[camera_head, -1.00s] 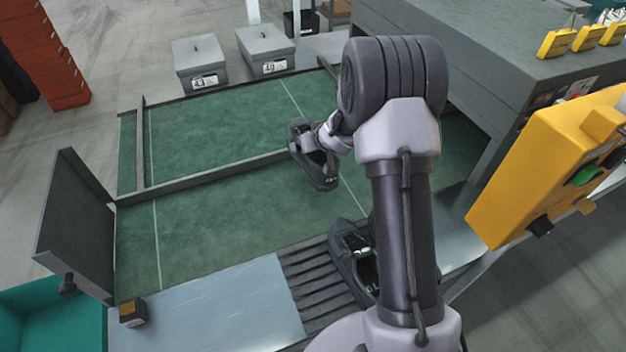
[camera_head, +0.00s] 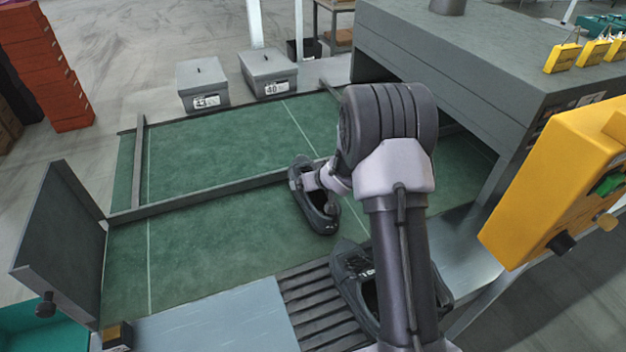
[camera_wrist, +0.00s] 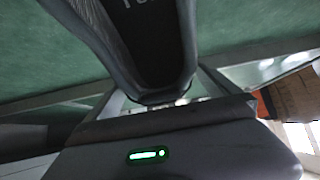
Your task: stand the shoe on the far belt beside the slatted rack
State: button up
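A dark shoe (camera_head: 318,216) hangs from my gripper (camera_head: 322,181) over the green belt lane (camera_head: 215,230) between the divider rail and the slatted rack. Its opening faces up, and one end points toward the rack. I cannot tell whether its sole touches the belt. In the wrist view the shoe (camera_wrist: 140,45) fills the upper middle, with pale lettering inside it and its rounded end between my fingers. The slatted rack (camera_head: 308,306) is at the near edge. A second dark shoe (camera_head: 352,270) sits at the rack's right side, partly hidden by my arm.
The divider rail (camera_head: 225,190) separates the near lane from the farther green lane (camera_head: 215,145). Two grey lidded boxes (camera_head: 203,82) (camera_head: 268,70) stand behind. A grey machine housing (camera_head: 470,60) and yellow control box (camera_head: 555,185) are right. An upright grey plate (camera_head: 60,240) bounds the left.

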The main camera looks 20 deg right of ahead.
jog(key=s+a+r+m+g+h+p, duration=0.1)
jog(key=s+a+r+m+p, duration=0.15)
jog(key=s+r, duration=0.95)
jog(key=s+a+r+m+h+p, duration=0.1)
jog(key=s+a+r+p, duration=0.15)
jog(key=s+r, duration=0.9)
jog(key=s+a+r+g+y, duration=0.2)
jog(key=s+a+r+y, duration=0.2)
jog(key=s+a, duration=0.8)
jog(key=s+r+m, duration=0.1)
jog(key=s, duration=0.2)
jog(key=shift+s+r+b, duration=0.2)
jog(key=shift+s+b, duration=0.05)
jog(key=shift+b, duration=0.15)
